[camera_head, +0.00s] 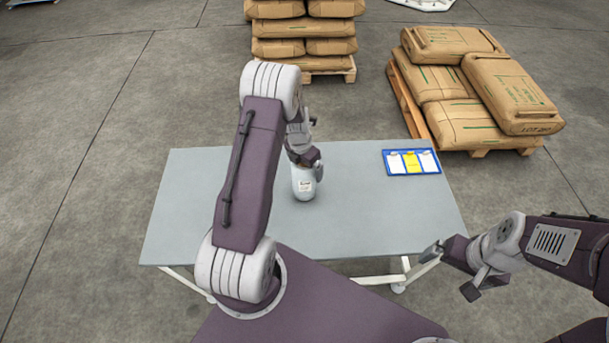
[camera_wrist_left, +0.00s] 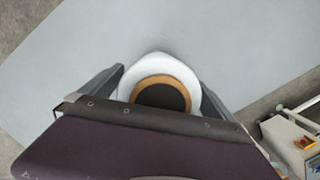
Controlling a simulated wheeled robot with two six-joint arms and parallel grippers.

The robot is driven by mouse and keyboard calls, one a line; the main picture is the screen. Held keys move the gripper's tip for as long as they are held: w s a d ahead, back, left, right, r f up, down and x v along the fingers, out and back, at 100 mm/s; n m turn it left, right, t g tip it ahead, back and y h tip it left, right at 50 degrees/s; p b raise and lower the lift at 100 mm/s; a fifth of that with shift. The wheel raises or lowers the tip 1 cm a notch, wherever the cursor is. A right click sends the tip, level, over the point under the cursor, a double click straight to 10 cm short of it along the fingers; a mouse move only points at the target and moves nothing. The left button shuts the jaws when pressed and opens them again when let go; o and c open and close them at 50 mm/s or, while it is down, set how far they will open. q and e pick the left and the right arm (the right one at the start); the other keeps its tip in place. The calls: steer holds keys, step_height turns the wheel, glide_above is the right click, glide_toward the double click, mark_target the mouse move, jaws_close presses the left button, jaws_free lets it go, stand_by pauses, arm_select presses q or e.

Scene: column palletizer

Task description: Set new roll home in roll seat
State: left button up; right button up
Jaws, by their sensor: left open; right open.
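A white roll (camera_head: 303,188) with a small printed label stands upright on the grey table, near its middle. In the left wrist view the roll (camera_wrist_left: 158,66) shows from above, with a brown core ring around a dark hole. My left gripper (camera_head: 306,168) is open at the roll's upper part, one finger on either side. In the left wrist view its fingers (camera_wrist_left: 160,88) flank the roll; whether they touch it I cannot tell. My right gripper (camera_head: 452,271) is open and empty, off the table's front right corner. I cannot make out a roll seat in either view.
The grey table (camera_head: 390,225) is mostly clear. A blue board (camera_head: 411,162) with white and yellow sheets lies at its back right. Brown sacks on pallets (camera_head: 304,28) stand behind, with more sacks (camera_head: 450,80) at right. A pale unit with an orange-red button (camera_wrist_left: 304,142) shows at right.

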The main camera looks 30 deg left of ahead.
arm_select(q)
steer(key=shift+w+a+f, duration=0.1)
steer(key=shift+w+f, duration=0.05)
steer(key=shift+f, duration=0.1)
steer(key=shift+r, duration=0.1)
steer(key=c, duration=2)
steer(key=shift+r, duration=0.1)
